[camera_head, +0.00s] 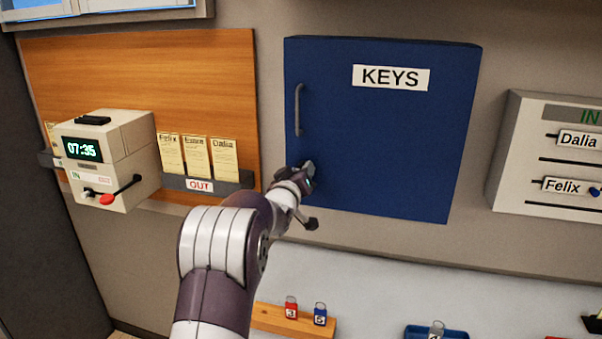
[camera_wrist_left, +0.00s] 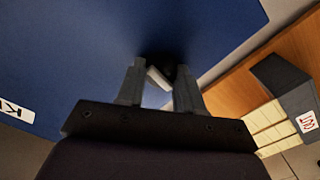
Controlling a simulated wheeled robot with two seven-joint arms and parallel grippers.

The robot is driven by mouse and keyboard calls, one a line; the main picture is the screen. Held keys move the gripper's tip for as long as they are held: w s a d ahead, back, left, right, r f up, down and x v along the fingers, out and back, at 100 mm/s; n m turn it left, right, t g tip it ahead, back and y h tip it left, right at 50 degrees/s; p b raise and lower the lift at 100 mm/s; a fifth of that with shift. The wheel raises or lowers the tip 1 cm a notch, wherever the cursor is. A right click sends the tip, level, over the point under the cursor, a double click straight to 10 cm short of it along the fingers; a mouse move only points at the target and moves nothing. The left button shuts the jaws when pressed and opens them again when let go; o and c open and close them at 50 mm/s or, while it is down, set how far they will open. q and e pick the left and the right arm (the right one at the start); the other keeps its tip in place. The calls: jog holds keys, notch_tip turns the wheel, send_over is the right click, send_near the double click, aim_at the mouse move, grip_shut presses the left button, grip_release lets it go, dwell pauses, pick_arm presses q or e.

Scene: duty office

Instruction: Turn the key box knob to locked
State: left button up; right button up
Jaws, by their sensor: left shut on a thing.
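The blue key box (camera_head: 390,130) with a "KEYS" label hangs on the wall, its door shut, with a grey handle (camera_head: 298,110) near its left edge. My left gripper (camera_head: 309,172) is at the lower left of the box door. In the left wrist view my left gripper (camera_wrist_left: 165,90) has its two fingers around the dark knob (camera_wrist_left: 158,62), which has a pale bar on it. It is shut on the knob. In the head view my gripper hides the knob. My right gripper is not in view.
A wooden board (camera_head: 140,60) with a time clock (camera_head: 105,158) and an "OUT" card rack (camera_head: 205,182) is to the left. An in/out panel (camera_head: 520,150) is to the right. Below, a counter (camera_head: 380,290) holds a wooden key rack (camera_head: 280,320) and a blue tray (camera_head: 420,330).

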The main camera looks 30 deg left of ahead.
pick_arm(q)
jog(key=shift+r+n, duration=0.15)
jog(key=shift+n, duration=0.75)
jog(key=o, duration=1)
jog(key=shift+o, duration=0.2)
jog(key=b+v, duration=0.3)
jog(key=v, duration=0.9)
jog(key=shift+s, duration=0.45)
